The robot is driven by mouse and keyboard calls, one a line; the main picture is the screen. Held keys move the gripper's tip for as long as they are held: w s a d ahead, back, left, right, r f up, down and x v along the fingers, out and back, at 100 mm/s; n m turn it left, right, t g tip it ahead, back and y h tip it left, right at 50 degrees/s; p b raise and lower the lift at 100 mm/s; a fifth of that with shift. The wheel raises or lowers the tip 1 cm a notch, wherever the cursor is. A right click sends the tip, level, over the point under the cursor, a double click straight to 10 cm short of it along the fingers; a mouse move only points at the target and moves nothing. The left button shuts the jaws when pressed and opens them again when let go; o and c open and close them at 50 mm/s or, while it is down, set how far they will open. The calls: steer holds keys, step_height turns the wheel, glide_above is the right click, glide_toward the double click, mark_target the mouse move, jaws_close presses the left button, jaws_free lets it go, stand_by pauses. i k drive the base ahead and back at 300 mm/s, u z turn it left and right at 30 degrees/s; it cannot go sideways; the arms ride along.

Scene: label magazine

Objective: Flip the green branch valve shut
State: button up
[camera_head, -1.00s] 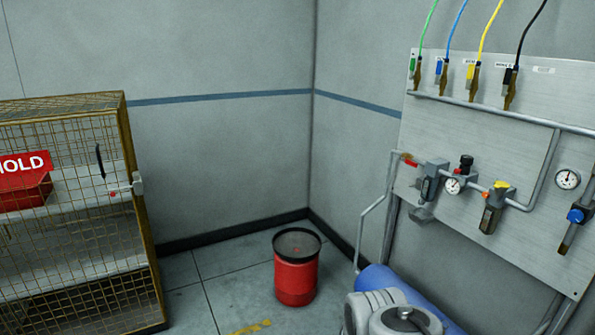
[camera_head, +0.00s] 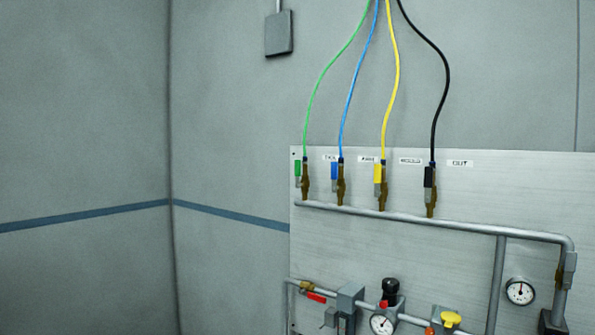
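The green branch valve (camera_head: 298,168) is the leftmost of the branch valves on the grey panel (camera_head: 430,255). It has a green handle standing upright beside a brass body (camera_head: 305,184), with a green hose (camera_head: 316,95) rising from its top. The valve sits on a horizontal grey manifold pipe (camera_head: 400,217). My gripper is not in view.
Blue (camera_head: 334,171), yellow (camera_head: 377,173) and black (camera_head: 428,177) branch valves stand in a row to the right. Below are a red-handled valve (camera_head: 316,297), a regulator (camera_head: 390,291) and gauges (camera_head: 520,291). The wall left of the panel is bare.

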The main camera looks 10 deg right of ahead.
mark_target(298, 162)
steer(key=u, duration=0.75)
steer(key=i, duration=0.9)
steer(key=u, duration=0.7)
steer(key=i, duration=1)
steer(key=z, duration=0.25)
